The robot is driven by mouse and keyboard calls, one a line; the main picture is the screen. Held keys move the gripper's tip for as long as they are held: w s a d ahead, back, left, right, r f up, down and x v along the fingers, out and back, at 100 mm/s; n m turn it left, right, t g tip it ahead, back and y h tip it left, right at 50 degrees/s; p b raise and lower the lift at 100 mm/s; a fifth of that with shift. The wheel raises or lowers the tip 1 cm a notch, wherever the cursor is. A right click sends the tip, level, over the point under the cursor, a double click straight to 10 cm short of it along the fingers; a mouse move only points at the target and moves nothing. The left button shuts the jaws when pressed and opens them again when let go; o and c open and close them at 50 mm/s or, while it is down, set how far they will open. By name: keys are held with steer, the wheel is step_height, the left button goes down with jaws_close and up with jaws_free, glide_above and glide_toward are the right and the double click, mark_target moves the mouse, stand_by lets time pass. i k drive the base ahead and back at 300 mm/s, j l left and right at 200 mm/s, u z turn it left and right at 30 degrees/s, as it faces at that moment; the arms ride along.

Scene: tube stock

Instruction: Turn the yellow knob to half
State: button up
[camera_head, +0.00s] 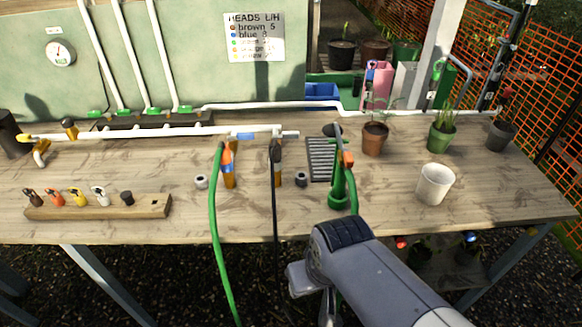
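A small yellow-and-black knob (69,125) stands up on the white pipe (120,132) at the left of the workbench. Its exact setting is too small to read. A yellow piece (76,196) also sits in a row on the wooden block (100,209), beside brown, orange and white ones. My grey arm (370,270) reaches in from the lower right, over the bench's front edge, far from the yellow-and-black knob. The fingers of my gripper do not show, so I cannot see whether they hold anything.
A green hose (214,230) and a dark hose (274,220) hang over the front edge. A white cup (435,184), potted plants (375,138) and a drain grate (321,158) occupy the right half. A round gauge (60,53) is on the back wall.

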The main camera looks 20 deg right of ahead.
mark_target(532, 231)
steer(key=z, duration=2.4)
steer(key=i+l+u, duration=0.15)
steer(key=i+u, duration=0.15)
steer(key=i+l+u, duration=0.3)
steer(key=i+j, duration=0.1)
